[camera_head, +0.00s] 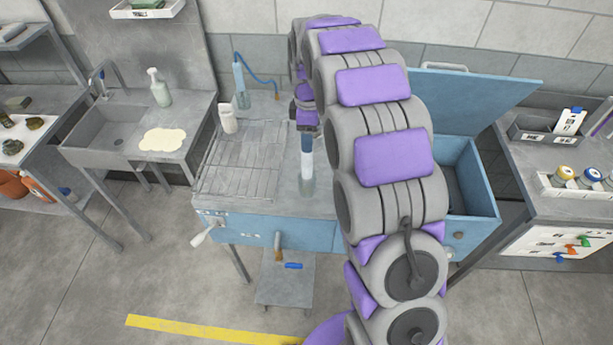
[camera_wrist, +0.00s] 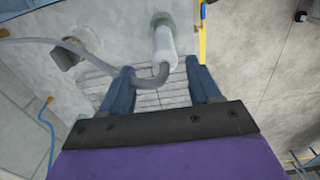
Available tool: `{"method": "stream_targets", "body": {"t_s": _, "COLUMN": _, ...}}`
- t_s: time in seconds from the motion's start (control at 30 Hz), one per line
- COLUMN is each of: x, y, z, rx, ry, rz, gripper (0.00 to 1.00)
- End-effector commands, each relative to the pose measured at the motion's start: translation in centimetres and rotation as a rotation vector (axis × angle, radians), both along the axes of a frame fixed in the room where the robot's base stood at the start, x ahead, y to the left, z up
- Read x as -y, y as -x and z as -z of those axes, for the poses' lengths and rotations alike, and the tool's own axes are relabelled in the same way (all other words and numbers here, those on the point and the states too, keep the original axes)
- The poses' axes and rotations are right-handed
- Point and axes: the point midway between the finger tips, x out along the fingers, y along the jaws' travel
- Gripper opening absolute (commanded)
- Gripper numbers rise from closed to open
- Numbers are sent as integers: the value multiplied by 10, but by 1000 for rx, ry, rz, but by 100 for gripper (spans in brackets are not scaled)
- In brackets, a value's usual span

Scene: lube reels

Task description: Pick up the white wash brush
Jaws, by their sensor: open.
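The white wash brush (camera_wrist: 165,48) shows in the wrist view as a pale upright cylinder, with a grey hose (camera_wrist: 150,77) curving into its near end. In the head view its pale body (camera_head: 307,184) stands on the top of the blue parts washer (camera_head: 270,229), just right of the wire rack. My gripper (camera_wrist: 160,80) is open, and its two blue fingers lie on either side of the hose end of the brush. Whether a finger touches it, I cannot tell.
The wire rack (camera_head: 238,165) covers the washer's left side. The raised blue lid (camera_head: 480,95) is right of my arm. A sink (camera_head: 115,140) is at left.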

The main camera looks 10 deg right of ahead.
Motion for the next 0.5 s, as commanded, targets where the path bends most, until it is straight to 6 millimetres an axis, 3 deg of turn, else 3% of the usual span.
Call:
{"method": "stream_targets", "body": {"t_s": 0.27, "x": -2, "y": 2, "z": 15, "rx": -2, "ry": 3, "rz": 0, "gripper": 62}}
{"method": "stream_targets", "body": {"t_s": 0.5, "x": -4, "y": 5, "z": 46, "rx": -3, "ry": 1, "rz": 1, "gripper": 62}}
